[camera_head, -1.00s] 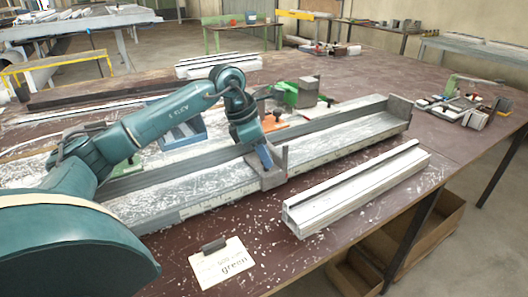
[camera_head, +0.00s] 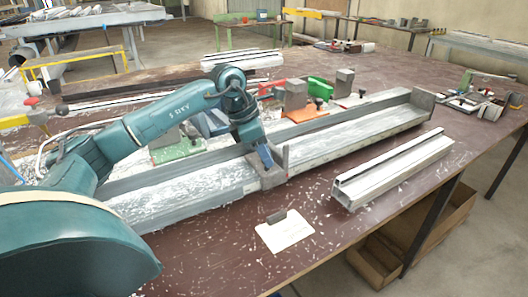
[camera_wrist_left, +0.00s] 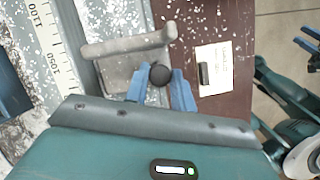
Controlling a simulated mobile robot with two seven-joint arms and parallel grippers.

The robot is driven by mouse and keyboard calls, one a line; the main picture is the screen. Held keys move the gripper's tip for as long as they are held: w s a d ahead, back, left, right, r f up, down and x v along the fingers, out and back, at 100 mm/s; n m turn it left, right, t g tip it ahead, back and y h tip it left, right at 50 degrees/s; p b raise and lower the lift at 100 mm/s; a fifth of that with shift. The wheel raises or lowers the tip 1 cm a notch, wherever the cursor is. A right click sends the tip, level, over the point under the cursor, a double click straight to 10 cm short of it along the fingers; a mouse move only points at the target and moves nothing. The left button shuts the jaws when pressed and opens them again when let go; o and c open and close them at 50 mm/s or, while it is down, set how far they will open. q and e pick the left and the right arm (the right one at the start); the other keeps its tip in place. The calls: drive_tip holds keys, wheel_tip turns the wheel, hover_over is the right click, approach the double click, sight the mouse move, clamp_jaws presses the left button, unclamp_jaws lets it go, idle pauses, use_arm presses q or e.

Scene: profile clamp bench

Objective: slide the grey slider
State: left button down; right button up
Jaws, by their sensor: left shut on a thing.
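The grey slider (camera_head: 272,180) sits on the long grey rail (camera_head: 345,143), an upright plate at its right side. In the left wrist view the slider (camera_wrist_left: 118,72) shows a raised bar and a round black knob (camera_wrist_left: 160,74). My left gripper (camera_head: 264,157) comes down on the slider from above. In the left wrist view its blue fingers (camera_wrist_left: 161,88) stand on both sides of the knob, shut on it. A printed scale (camera_wrist_left: 48,50) runs along the rail.
An upright end block (camera_head: 422,101) closes the rail's far right end. A loose aluminium profile (camera_head: 395,170) and a white card (camera_head: 285,232) lie in front of the rail. Green and red clamps (camera_head: 318,88) stand behind it.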

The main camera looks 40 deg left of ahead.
idle(0.3)
use_arm(q)
drive_tip(key=c, duration=1.2)
unclamp_jaws()
drive_tip(key=shift+r, duration=0.1)
drive_tip(key=v, duration=1.3)
drive_tip(key=shift+a, duration=0.1)
